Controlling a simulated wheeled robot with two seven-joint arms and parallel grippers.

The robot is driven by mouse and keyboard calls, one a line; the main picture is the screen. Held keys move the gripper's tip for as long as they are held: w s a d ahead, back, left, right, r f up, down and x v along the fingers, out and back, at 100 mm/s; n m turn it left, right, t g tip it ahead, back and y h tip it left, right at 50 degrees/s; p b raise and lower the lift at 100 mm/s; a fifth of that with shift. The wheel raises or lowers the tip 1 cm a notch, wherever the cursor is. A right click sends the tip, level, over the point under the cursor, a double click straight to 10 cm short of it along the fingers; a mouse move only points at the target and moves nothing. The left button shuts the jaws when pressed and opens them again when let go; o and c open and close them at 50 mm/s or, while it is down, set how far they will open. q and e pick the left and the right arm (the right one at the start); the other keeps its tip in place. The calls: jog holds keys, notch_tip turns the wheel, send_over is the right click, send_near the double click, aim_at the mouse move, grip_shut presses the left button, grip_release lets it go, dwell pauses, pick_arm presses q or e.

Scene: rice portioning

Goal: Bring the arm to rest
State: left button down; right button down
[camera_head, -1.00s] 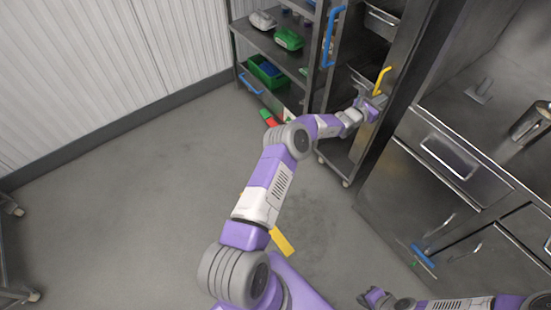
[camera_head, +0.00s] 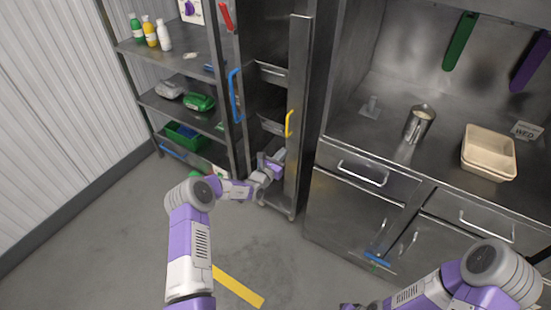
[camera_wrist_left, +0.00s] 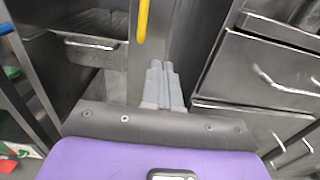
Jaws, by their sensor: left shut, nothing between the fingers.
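My left arm (camera_head: 188,245) is purple and white and reaches forward from the bottom. Its gripper (camera_head: 280,155) is in front of the dark rack and the steel door edge, below a yellow handle (camera_head: 289,123). In the left wrist view its two grey fingers (camera_wrist_left: 161,66) are pressed together with nothing between them. The yellow handle (camera_wrist_left: 143,20) hangs just beyond and left of the fingertips. I cannot tell whether the gripper touches the door. My right arm (camera_head: 430,292) lies along the bottom right, and its gripper is mostly cut off at the bottom edge.
A shelf (camera_head: 180,40) with bottles and green items stands at the left, beside a blue handle (camera_head: 236,95). A steel counter (camera_head: 355,140) on the right holds a metal cup (camera_head: 419,122) and a beige tray (camera_head: 489,150). The grey floor (camera_head: 110,260) at lower left is clear.

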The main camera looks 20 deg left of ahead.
pick_arm(q)
jog(key=s+d+f+m+g+h, duration=0.4)
jog(key=s+d+f+m+g, duration=0.15)
jog(key=s+d, duration=0.45)
jog(key=s+d+f+m+g+h, duration=0.3)
jog(key=s+d+f+m+g, duration=0.35)
jog(key=s, duration=0.45)
jog(key=s+f+m+g+y, duration=0.3)
jog(key=s+m+g+y, duration=0.2)
jog(key=s+m, duration=1.4)
jog(key=shift+s+y+p, duration=0.4)
jog(key=shift+s+y, duration=0.1)
jog(key=shift+s, duration=2.05)
